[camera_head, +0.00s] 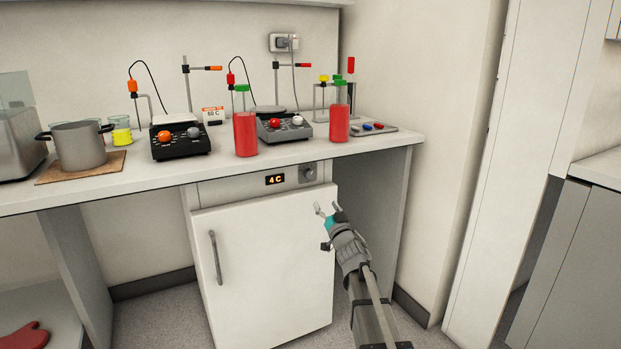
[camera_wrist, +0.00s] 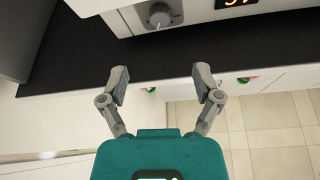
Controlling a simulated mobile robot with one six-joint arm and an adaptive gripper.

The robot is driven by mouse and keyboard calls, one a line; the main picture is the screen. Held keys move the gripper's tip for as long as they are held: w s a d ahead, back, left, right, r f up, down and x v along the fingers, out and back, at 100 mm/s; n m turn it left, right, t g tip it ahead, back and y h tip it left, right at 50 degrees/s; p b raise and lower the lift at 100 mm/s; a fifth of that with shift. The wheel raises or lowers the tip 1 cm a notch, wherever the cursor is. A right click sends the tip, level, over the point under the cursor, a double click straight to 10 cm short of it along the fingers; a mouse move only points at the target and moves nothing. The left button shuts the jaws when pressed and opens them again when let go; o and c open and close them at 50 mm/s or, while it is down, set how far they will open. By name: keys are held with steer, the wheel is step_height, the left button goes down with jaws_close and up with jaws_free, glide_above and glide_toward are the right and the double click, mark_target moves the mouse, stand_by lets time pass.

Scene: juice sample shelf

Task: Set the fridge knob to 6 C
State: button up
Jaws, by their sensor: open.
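The fridge (camera_head: 262,262) is a white under-counter unit with its door shut. Its grey round knob (camera_head: 308,173) is at the right of the top panel, beside a dark display (camera_head: 275,180) reading 4 C in orange. My gripper (camera_head: 327,209) is open and empty, below and slightly right of the knob in the head view. In the wrist view the knob (camera_wrist: 160,16) is at the top, beyond and apart from my open fingers (camera_wrist: 162,85). The display (camera_wrist: 236,3) is cut off at the top edge there.
The counter (camera_head: 300,153) above the fridge holds two red-filled bottles (camera_head: 245,134), black and grey hotplates (camera_head: 181,141), and a pot (camera_head: 78,146) on a board. The door's handle (camera_head: 215,257) is at its left. Open space lies under the counter right of the fridge.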

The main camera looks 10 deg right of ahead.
mark_target(311, 176)
steer(key=p+x, duration=0.5)
steer(key=x, duration=0.8)
steer(key=shift+w+a+r, duration=0.1)
steer(key=shift+w, duration=0.1)
jaws_close()
steer(key=shift+n+y, duration=0.4)
steer(key=shift+n, duration=0.1)
steer(key=shift+n+g+y, duration=0.4)
steer(key=shift+n+y, duration=0.5)
steer(key=shift+n, duration=1.05)
steer(key=shift+n+g+y, duration=0.4)
steer(key=shift+n+y, duration=0.5)
steer(key=shift+n, duration=1.05)
